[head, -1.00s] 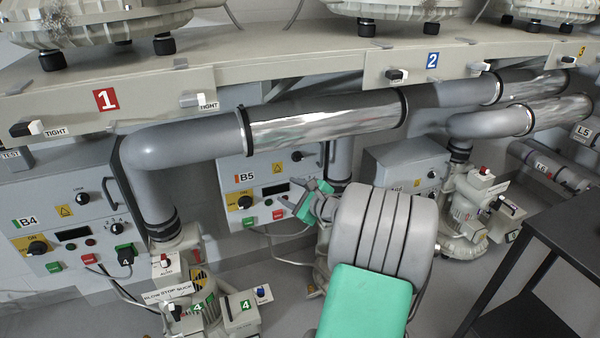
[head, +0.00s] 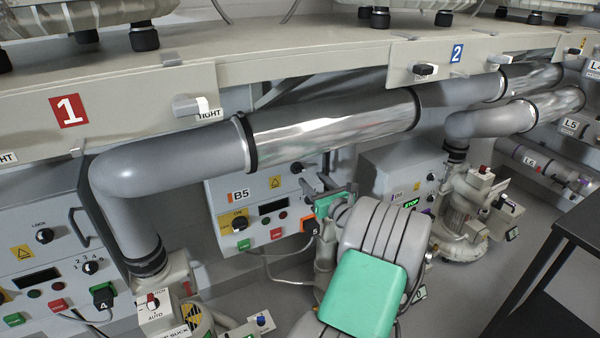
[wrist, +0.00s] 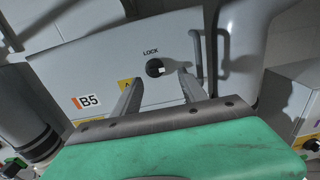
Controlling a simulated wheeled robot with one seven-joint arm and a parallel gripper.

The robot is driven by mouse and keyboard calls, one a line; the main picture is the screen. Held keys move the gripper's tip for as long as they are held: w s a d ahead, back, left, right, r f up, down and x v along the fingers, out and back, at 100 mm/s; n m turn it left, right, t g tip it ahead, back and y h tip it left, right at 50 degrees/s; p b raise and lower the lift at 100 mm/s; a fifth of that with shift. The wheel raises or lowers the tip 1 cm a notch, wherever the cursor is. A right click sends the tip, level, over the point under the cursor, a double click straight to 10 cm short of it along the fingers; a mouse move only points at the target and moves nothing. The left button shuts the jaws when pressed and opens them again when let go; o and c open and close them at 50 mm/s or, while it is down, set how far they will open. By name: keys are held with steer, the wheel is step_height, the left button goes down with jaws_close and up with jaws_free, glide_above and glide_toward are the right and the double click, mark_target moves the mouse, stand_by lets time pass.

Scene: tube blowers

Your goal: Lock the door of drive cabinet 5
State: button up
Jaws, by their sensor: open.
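Drive cabinet B5 (head: 222,192) is a grey box under the pipe, with its label at upper left. It also shows in the wrist view (wrist: 60,62). Its round black lock knob (wrist: 155,68) sits under the word LOCK, with a white mark on its right side. The knob also shows in the head view (head: 297,168). The door handle (wrist: 197,55) is a grey bar right of the knob. My gripper (wrist: 158,86) is open and empty, its two fingers pointing at the cabinet below and either side of the knob. My arm hides part of the cabinet's right side in the head view.
A thick grey pipe (head: 180,155) with a shiny sleeve (head: 335,130) runs above the cabinet. A vertical pipe (wrist: 240,45) stands close right of it in the wrist view. A dark table (head: 575,225) stands at right. Blower motors stand on the floor.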

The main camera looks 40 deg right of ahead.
mark_target(301, 170)
steer(key=x, duration=0.6)
steer(key=shift+w+a+b, duration=0.15)
steer(key=shift+a+b, duration=0.25)
jaws_close()
